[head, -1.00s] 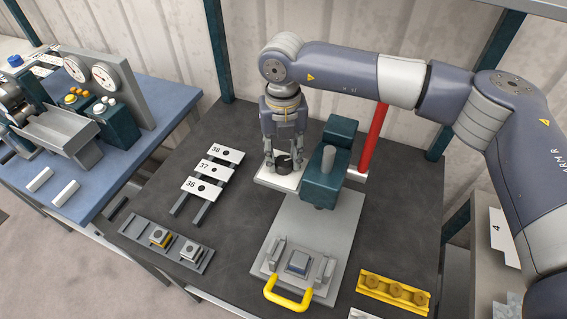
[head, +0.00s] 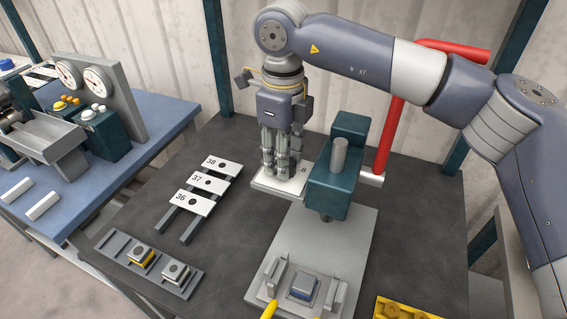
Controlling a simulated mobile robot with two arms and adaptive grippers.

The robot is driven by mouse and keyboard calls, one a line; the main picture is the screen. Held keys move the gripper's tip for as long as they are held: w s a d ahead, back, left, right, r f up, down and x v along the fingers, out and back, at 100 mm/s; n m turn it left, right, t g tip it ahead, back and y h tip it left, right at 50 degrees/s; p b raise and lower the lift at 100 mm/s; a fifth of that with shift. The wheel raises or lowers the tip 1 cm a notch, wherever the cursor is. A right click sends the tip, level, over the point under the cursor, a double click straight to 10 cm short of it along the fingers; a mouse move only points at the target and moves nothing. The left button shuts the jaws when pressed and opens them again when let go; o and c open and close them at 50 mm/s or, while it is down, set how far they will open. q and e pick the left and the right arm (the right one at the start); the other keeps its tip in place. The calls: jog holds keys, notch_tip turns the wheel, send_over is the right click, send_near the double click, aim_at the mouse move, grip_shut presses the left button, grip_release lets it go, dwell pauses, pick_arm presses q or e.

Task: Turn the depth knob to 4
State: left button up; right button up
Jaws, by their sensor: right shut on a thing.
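The depth knob sits on a white dial plate (head: 263,185) left of the green press head (head: 333,180). The knob itself is hidden behind my fingers, so its pointer cannot be read. A figure 8 shows at the right of the plate; other marks are covered. My right gripper (head: 281,172) points straight down over the plate, shut on the depth knob. My left gripper is out of view.
A red lever (head: 388,135) stands right of the press. Plates marked 36, 37 and 38 (head: 209,183) lie to the left. A grey tray (head: 188,288) with two small blocks and a yellow holder (head: 400,309) are in front. A blue bench (head: 95,175) stands further left.

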jog(key=n+b, duration=0.1)
jog(key=n, duration=0.3)
jog(key=shift+s+n+b, duration=0.1)
jog(key=shift+n+b, duration=0.2)
jog(key=shift+b, duration=0.1)
jog(key=n+b, duration=0.1)
jog(key=n, duration=0.4)
jog(key=shift+s, duration=0.1)
jog(key=shift+n, duration=0.4)
jog(key=o, duration=1.1)
jog(key=shift+c, duration=0.2)
notch_tip(320, 180, up, 12)
